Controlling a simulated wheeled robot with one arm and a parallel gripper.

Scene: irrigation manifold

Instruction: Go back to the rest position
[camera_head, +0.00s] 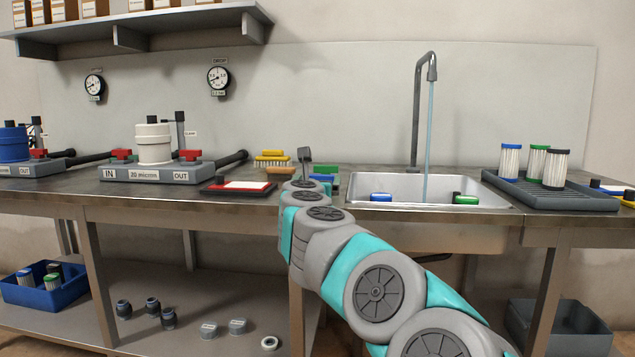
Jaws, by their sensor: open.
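My arm reaches from the lower right up to the counter's front edge, left of the sink. My gripper (304,158) is at its far end, over the counter, seen from behind. It is open, its fingers mostly hidden by my wrist. I see nothing held in it. Green and blue items (325,178) lie just right of my wrist, partly hidden.
The sink (490,192) has running water. A dark rack (590,199) holds several filters at right. A white-topped manifold (154,145), a red-and-black tray (212,187) and yellow brushes (272,156) stand left. A blue bin (50,297) sits on the lower shelf.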

